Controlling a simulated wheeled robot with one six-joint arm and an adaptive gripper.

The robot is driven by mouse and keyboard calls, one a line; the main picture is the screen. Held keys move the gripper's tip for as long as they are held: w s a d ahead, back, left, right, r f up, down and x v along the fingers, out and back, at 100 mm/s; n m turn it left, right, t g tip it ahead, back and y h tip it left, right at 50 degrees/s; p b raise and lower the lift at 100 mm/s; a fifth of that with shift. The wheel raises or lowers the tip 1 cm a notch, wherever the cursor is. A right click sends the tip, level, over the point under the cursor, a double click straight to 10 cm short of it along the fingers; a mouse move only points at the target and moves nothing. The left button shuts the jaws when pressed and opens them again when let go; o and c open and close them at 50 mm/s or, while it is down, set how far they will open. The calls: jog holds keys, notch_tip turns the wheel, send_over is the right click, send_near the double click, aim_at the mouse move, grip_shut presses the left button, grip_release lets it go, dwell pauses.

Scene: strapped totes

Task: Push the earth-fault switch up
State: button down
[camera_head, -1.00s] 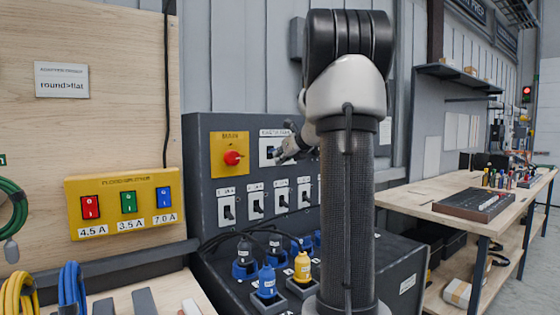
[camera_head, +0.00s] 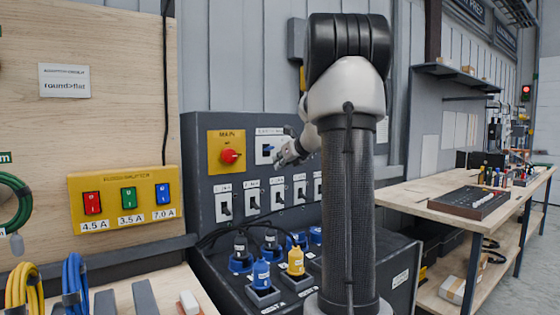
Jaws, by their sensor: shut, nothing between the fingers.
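The earth-fault switch (camera_head: 266,148) is on a white labelled plate high on the dark grey panel, right of the yellow MAIN plate. Its small dark lever shows, but its exact position is too small to tell. My gripper (camera_head: 281,160) is shut and empty, at the lower right of this plate. It overlaps the plate's right part in the picture; I cannot tell whether it touches the switch. My arm hides the panel's right part.
The red MAIN knob (camera_head: 230,156) is close on the left. A row of breakers (camera_head: 252,198) lies below. Blue and yellow plugs (camera_head: 296,262) and cables stand on the sloped front. A workbench (camera_head: 440,200) is at the right.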

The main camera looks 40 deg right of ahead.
jog(key=r+v, duration=0.1)
jog(key=v, duration=0.7)
jog(key=shift+w+r, duration=0.3)
jog(key=shift+r, duration=0.15)
